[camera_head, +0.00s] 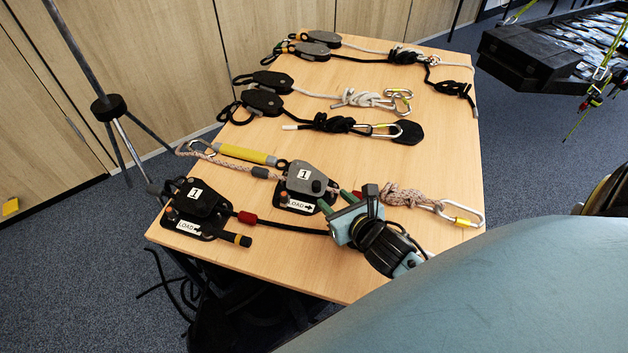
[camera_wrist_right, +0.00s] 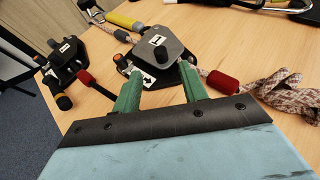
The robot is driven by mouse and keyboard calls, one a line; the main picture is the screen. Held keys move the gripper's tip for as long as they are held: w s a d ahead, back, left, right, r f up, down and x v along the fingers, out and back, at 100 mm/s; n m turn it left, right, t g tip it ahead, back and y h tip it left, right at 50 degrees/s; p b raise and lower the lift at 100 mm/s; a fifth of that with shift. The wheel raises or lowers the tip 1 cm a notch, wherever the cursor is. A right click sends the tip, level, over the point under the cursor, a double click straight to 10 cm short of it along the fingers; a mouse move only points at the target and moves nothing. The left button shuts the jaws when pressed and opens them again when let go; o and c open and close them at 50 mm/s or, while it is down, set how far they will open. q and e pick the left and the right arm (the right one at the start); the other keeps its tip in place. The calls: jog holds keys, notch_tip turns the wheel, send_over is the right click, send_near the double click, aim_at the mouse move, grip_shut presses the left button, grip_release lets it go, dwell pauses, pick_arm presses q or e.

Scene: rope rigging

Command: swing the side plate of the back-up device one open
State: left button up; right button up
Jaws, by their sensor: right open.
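Two devices marked 1 stand near the front of the wooden table. One is the grey-plated device (camera_head: 307,179) on the pale rope, with a LOAD label on its base. The other is the black device (camera_head: 200,203) on the black rope, with a handle pointing right. I cannot tell which is the back-up one; both side plates look closed. My right gripper (camera_head: 337,201) is open, its green fingers at the near right edge of the grey device. In the right wrist view, the open fingers (camera_wrist_right: 159,75) reach toward the grey device (camera_wrist_right: 158,50), with nothing between them. My left gripper is not seen.
A knotted pale rope with a carabiner (camera_head: 460,213) lies to the right. Black pulleys, knots and carabiners lie along the back of the table (camera_head: 375,170). A yellow-sleeved lanyard (camera_head: 247,155) is behind the devices. A dark tripod stand (camera_head: 109,108) is at left.

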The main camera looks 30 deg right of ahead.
aim_at(317, 185)
jog(key=x, duration=0.4)
jog(key=shift+f+b, duration=0.1)
jog(key=shift+b, duration=0.2)
jog(key=b+x, duration=0.1)
jog(key=x, duration=0.5)
jog(key=shift+w, duration=0.1)
jog(key=shift+c, duration=1)
jog(key=c, duration=0.7)
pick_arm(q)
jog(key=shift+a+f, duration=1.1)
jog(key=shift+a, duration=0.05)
pick_arm(e)
grip_shut()
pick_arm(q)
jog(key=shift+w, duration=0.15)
